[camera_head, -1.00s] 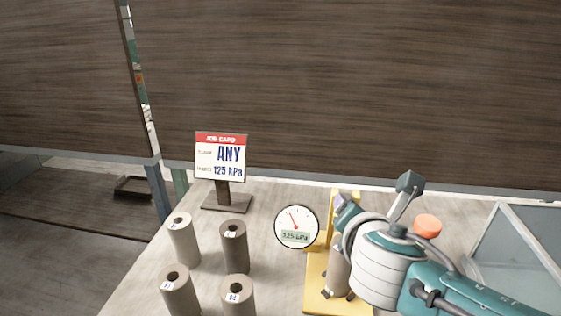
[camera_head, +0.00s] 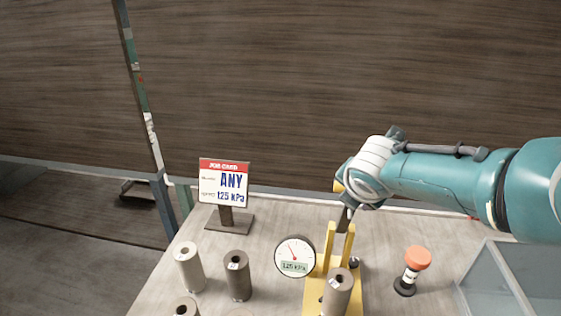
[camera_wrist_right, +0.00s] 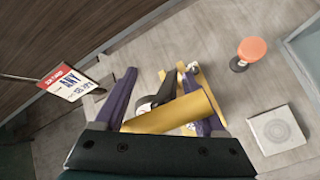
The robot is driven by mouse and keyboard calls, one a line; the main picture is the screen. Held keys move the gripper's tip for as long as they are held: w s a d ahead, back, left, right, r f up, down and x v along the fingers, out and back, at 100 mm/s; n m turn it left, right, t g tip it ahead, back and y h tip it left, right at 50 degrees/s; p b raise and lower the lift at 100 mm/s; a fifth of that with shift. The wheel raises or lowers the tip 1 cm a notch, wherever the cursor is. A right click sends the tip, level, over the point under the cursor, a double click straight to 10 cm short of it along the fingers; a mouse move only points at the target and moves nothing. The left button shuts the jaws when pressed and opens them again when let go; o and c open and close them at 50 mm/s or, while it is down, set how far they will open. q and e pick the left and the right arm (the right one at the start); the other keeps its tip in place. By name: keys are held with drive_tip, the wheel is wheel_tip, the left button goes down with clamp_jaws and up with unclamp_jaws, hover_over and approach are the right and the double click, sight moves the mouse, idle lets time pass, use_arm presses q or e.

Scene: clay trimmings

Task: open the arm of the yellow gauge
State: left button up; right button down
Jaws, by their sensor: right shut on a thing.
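The yellow gauge (camera_head: 316,297) stands at the table's front, with two uprights (camera_head: 340,240) and a round white dial (camera_head: 294,257) reading 125 kPa. A grey-brown clay cylinder (camera_head: 338,292) is upright on its base. My right gripper (camera_head: 345,200) is above and behind the uprights. In the right wrist view, the gripper (camera_wrist_right: 167,112) is shut on the thick yellow bar of the gauge's arm (camera_wrist_right: 172,116), which lies across between the purple fingers. The arm is raised above the clay cylinder; its hinge is mostly hidden. My left gripper is not in view.
Several clay cylinders (camera_head: 238,276) stand left of the gauge. A job card (camera_head: 224,183) reading ANY, 125 kPa stands behind them. An orange-topped button (camera_head: 417,258) and a clear-sided bin (camera_head: 497,282) are at the right. A white square plate (camera_wrist_right: 277,130) shows in the right wrist view.

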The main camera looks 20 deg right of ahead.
drive_tip(key=shift+w+d+f, duration=0.1)
drive_tip(key=shift+w, duration=0.05)
drive_tip(key=shift+f, duration=0.1)
idle(0.4)
drive_tip(key=shift+c, duration=1.5)
unclamp_jaws()
drive_tip(key=shift+o, duration=1.3)
drive_tip(key=shift+r, duration=0.2)
